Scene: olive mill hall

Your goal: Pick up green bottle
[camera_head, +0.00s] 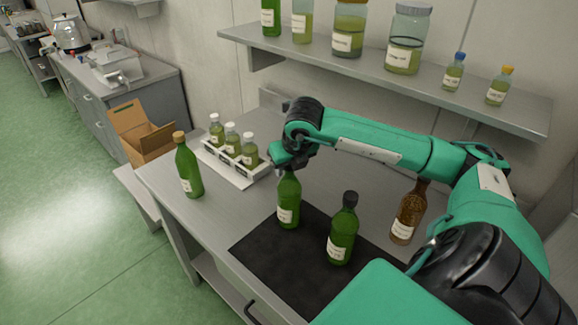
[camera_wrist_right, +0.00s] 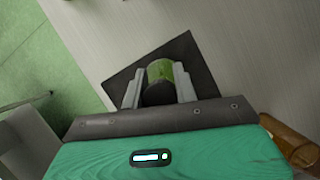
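A green bottle (camera_head: 288,205) with a white label stands upright on the dark mat (camera_head: 262,250) on the steel table. My right gripper (camera_head: 289,170) is at its top from above and hides its cap in the head view. In the right wrist view the fingers (camera_wrist_right: 159,82) lie close along both sides of the green bottle (camera_wrist_right: 161,69), with its dark cap between them; they look shut on it. Another green bottle (camera_head: 342,235) with a dark cap stands on the mat, to the right. A third green bottle (camera_head: 187,170) with a tan cap stands at the table's left. My left gripper is out of view.
A brown bottle (camera_head: 408,215) stands right of the mat, below my right arm. A white rack (camera_head: 235,160) with small bottles stands at the back left. A wall shelf (camera_head: 400,75) with jars hangs above the arm. A cardboard box (camera_head: 140,132) is beyond the table.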

